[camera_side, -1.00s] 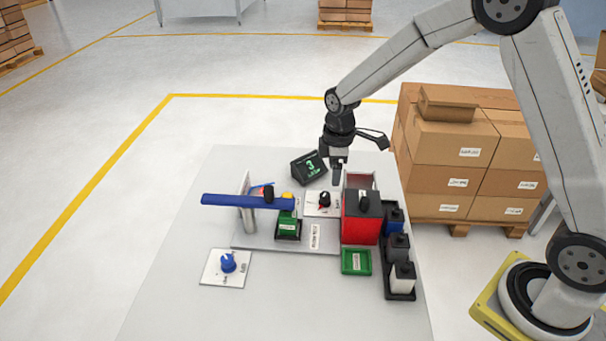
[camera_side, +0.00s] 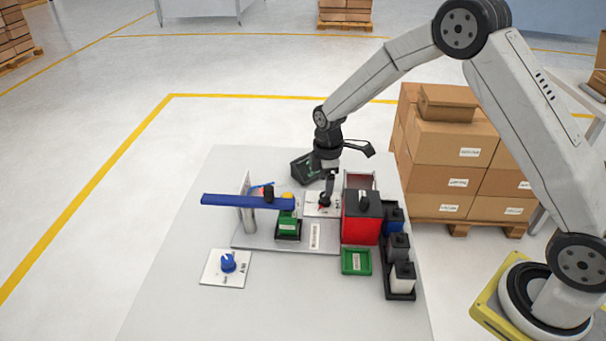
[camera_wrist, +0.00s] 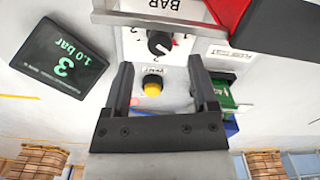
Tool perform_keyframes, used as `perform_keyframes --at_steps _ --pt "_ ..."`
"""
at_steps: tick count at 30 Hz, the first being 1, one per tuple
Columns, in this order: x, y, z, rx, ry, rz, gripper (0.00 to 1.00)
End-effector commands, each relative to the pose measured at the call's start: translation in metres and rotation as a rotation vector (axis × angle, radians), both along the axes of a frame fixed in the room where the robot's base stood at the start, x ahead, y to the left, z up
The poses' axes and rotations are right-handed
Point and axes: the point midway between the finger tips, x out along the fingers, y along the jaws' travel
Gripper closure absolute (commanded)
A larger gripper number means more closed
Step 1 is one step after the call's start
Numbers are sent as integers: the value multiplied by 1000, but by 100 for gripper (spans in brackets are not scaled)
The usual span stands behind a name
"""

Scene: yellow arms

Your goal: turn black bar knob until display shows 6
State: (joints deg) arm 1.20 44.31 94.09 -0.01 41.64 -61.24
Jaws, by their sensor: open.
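The black bar knob (camera_wrist: 159,43), with a red-and-white pointer mark, sits on a white plate with numbers around it and the label BAR. In the side view the knob (camera_side: 325,200) is partly covered by my gripper (camera_side: 328,188), which is just above it. In the wrist view my gripper (camera_wrist: 162,70) is open and empty. The knob lies just beyond the fingertips, between their lines; contact is not visible. In the side view the display (camera_side: 303,168) is partly hidden behind my gripper.
A red box (camera_side: 360,222) with a black top stands close right of the knob. A blue bar (camera_side: 235,202) and a yellow button (camera_wrist: 153,85) are near. A blue knob (camera_side: 228,262) sits front left.

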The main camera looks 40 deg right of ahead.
Motion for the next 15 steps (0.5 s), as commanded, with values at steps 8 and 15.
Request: perform_keyframes --at_steps 8,15 --pt "0 0 -31 0 1 0 25" --pt "0 0 -41 0 -1 0 25"
